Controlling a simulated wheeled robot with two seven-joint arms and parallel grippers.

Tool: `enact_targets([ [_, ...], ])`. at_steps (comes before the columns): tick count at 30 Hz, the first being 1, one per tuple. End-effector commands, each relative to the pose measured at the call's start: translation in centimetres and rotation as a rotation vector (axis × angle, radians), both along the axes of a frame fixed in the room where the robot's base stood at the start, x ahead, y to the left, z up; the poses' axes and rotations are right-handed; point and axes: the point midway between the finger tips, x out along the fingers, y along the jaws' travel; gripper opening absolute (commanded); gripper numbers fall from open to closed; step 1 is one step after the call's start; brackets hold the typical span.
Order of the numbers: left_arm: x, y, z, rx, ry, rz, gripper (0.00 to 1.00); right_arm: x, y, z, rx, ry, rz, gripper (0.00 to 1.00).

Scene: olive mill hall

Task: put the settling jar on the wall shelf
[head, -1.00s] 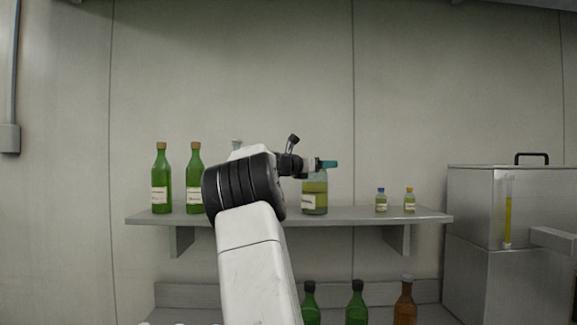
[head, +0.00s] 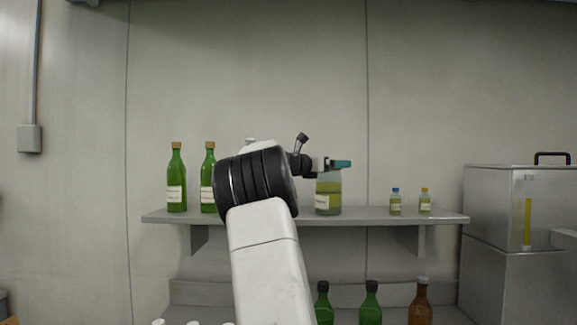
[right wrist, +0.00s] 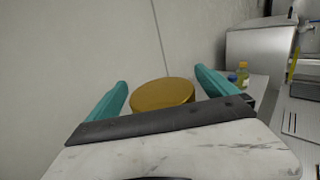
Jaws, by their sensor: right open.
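The settling jar (head: 328,198), clear with yellow-green liquid and a pale label, stands upright on the wall shelf (head: 380,217), near its middle. My right gripper (head: 341,164) is at the jar's top, its teal fingertips level with the lid. In the right wrist view the jar's gold lid (right wrist: 162,94) shows between the two open teal fingers (right wrist: 160,98). A gap shows on the lid's left; I cannot tell whether the right finger touches it. My forearm hides part of the shelf left of the jar. My left gripper is not in view.
Green bottles (head: 176,180) stand on the shelf's left, one partly behind my arm. Two small vials (head: 395,202) stand right of the jar. More bottles (head: 370,302) stand below the shelf. A metal tank (head: 500,207) is at the right. The shelf between jar and vials is clear.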

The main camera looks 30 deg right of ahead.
Motion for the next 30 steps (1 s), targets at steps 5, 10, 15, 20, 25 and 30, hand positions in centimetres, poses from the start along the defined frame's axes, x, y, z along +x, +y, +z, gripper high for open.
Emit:
enact_targets([
  [5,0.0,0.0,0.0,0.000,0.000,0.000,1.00,-1.0,3.8,0.0,0.004,-0.002,0.005,0.97],
  [10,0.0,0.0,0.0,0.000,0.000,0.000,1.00,-2.0,7.0,0.0,0.003,-0.002,0.005,0.97],
  [15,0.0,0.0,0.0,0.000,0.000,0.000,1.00,-2.6,8.9,0.0,0.002,-0.002,0.003,0.97],
  [20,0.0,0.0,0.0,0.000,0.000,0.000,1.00,-2.8,9.5,0.0,0.000,-0.001,0.000,0.97],
  [25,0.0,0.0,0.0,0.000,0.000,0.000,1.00,-2.8,9.5,0.0,0.000,-0.001,0.000,0.97],
  [30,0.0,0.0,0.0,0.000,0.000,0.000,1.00,-3.1,9.2,-0.7,0.033,-0.017,0.000,0.97],
])
